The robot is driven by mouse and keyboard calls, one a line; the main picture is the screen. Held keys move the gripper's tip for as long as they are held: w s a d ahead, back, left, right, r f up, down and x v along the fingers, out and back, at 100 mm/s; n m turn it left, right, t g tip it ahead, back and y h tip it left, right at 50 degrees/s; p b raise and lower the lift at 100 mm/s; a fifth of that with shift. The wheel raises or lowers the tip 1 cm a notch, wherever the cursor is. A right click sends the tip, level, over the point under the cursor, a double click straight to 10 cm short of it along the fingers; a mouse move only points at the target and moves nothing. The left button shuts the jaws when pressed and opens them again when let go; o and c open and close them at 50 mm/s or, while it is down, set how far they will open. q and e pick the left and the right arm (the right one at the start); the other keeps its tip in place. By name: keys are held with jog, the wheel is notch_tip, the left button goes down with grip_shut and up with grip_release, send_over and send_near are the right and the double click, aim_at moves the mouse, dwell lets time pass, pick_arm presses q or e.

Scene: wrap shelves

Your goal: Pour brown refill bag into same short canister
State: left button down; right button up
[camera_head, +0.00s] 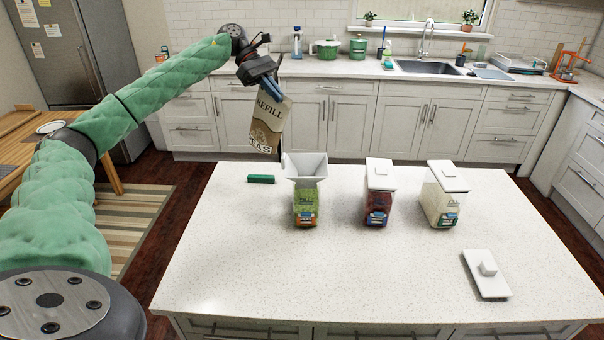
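My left gripper (268,84) is shut on the top edge of a brown refill bag (267,125). The bag bears the word "REFILL" and hangs tilted in the air behind and left of the canisters. A canister with green contents (306,206) stands on the island with a white funnel (305,168) on its top. To its right stand a canister with dark red contents (378,206) and one with pale contents (440,207), each under a white lid. A loose white lid (490,284) lies on the right of the island. My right gripper is out of view.
A small green bar (261,179) lies left of the funnel. The back counter (340,68) holds pots, bottles and a sink. A wooden table (30,140) stands at left.

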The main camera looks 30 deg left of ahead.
pick_arm(q)
jog(key=shift+r, duration=0.1)
jog(key=shift+r, duration=1.45)
